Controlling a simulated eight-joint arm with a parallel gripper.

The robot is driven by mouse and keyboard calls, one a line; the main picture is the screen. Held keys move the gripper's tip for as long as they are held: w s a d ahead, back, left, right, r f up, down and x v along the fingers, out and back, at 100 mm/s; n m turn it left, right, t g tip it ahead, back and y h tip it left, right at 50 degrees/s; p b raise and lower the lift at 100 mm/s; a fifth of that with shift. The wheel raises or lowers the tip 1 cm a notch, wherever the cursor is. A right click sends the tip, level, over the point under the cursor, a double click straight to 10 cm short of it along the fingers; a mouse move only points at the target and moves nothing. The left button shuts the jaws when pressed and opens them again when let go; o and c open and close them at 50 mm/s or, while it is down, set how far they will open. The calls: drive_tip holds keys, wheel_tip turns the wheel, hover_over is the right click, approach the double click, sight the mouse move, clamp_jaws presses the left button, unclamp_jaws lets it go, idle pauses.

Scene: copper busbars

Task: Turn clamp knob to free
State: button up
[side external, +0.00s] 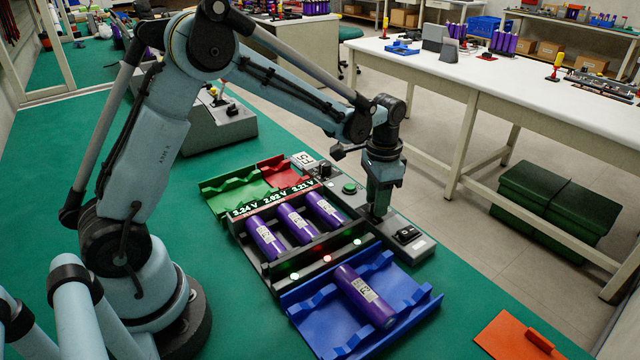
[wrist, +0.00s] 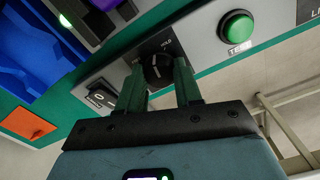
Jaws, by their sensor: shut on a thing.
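The clamp knob (wrist: 156,67) is black and round and sits on a dark plate of the grey control panel (wrist: 207,50). White lettering that reads like "HOLD" is beside it. My gripper (wrist: 158,75) has one green finger on each side of the knob and is shut on it. In the side view my gripper (side external: 377,215) points straight down at the panel and hides the knob. A light mark shows on the knob, but its exact setting is hard to read. Several purple cells (side external: 297,222) lie in the dark clamp fixture beside the panel.
A green button (side external: 349,188) and a black rocker switch (side external: 406,234) flank my gripper on the panel. A blue tray (side external: 410,297) holds one purple cell (side external: 362,296) in front. Green (side external: 228,190) and red (side external: 283,168) trays stand behind. An orange plate (side external: 510,338) lies at front right.

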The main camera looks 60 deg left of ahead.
drive_tip(key=n, duration=0.5)
drive_tip(key=shift+n, duration=0.4)
drive_tip(key=n, duration=0.4)
drive_tip(key=shift+n, duration=0.7)
drive_tip(key=o, duration=1)
drive_tip(key=shift+o, duration=0.2)
wheel_tip(320, 180, up, 12)
drive_tip(key=shift+r, duration=0.1)
